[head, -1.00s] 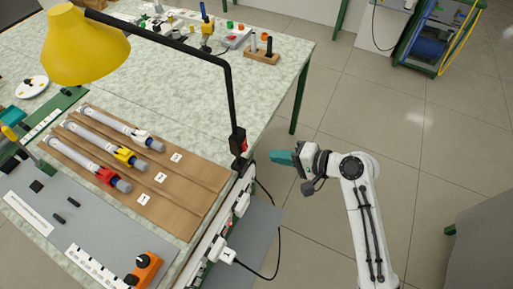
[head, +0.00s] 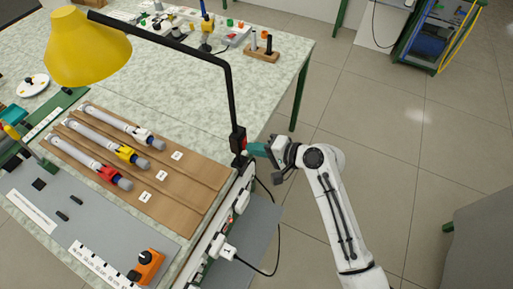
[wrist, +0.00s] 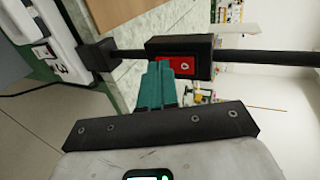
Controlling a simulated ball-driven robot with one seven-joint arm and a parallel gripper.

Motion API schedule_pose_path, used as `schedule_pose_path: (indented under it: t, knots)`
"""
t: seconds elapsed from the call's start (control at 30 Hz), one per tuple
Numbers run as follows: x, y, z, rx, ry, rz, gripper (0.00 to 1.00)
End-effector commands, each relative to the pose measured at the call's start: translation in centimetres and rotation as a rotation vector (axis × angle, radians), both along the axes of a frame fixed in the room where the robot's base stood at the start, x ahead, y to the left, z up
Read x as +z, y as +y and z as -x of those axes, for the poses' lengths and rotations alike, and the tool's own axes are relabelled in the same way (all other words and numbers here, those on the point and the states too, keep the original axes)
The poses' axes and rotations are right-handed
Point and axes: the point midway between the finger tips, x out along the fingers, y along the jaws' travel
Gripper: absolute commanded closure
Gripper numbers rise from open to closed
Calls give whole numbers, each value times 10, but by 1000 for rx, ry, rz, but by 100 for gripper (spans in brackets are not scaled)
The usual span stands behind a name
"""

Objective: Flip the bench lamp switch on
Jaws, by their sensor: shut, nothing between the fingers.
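The bench lamp has a yellow shade (head: 88,48) and a black post (head: 228,95) rising from the table edge. Its black switch box (head: 238,141) is low on the post. In the wrist view the box shows a red rocker switch (wrist: 183,66) with a pale mark. My gripper (head: 252,150) is shut and empty, its teal fingers right beside the switch box. In the wrist view the fingertips (wrist: 161,66) overlap the left part of the red rocker; I cannot tell whether they touch it.
A brown board (head: 190,190) with several grey rods lies on the table left of the lamp. A power strip with white plugs (head: 222,248) runs along the table edge. The floor (head: 385,140) to the right is clear.

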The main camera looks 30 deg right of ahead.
Motion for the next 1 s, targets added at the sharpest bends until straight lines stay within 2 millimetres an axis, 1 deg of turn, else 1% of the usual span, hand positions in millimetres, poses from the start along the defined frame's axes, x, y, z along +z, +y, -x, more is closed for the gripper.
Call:
schedule_pose_path:
  t: [0.03, 0.07, 0.1, 0.37, 0.7, 1.0]
  knots:
    - [-6, 0, -1, -1, -13, -10, 100]
    - [-7, 1, -2, -1, -23, -17, 100]
    - [-2, 1, -2, -1, -24, -16, 100]
    - [0, 1, -2, 0, -23, -16, 100]
    - [15, 2, -2, 0, -24, -16, 100]
    - [15, 2, -2, 0, -24, -16, 100]
